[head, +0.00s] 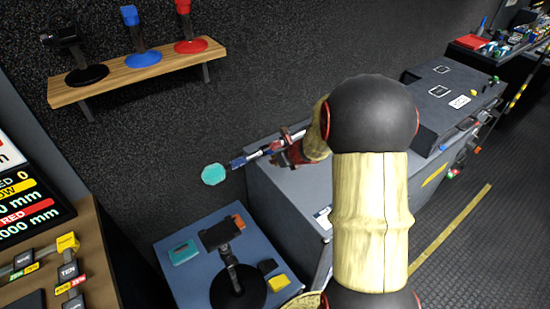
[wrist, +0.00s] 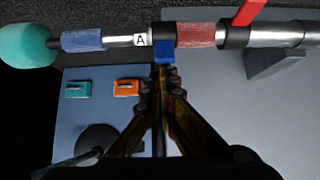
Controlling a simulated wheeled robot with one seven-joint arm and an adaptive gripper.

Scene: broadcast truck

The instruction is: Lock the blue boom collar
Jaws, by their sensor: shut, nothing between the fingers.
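The boom pole (wrist: 112,40) runs across the top of the wrist view, with a teal foam microphone (wrist: 27,44) at its left end. The blue boom collar is a dark ring (wrist: 162,34) beside a label "A", with a blue lever (wrist: 165,52) pointing down toward me. My gripper (wrist: 162,75) is shut and empty, its fingertips just below the blue lever; I cannot tell whether they touch. A second dark collar (wrist: 236,36) has a red lever (wrist: 246,11) pointing up. In the head view the boom (head: 260,153) shows, but my arm hides much of the collar area.
A blue-topped table (head: 180,285) below holds a stand with a black round base (head: 237,290) and small coloured boxes. A wooden shelf (head: 150,70) on the wall carries several stands. A grey support block (wrist: 275,62) is under the boom's right part.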

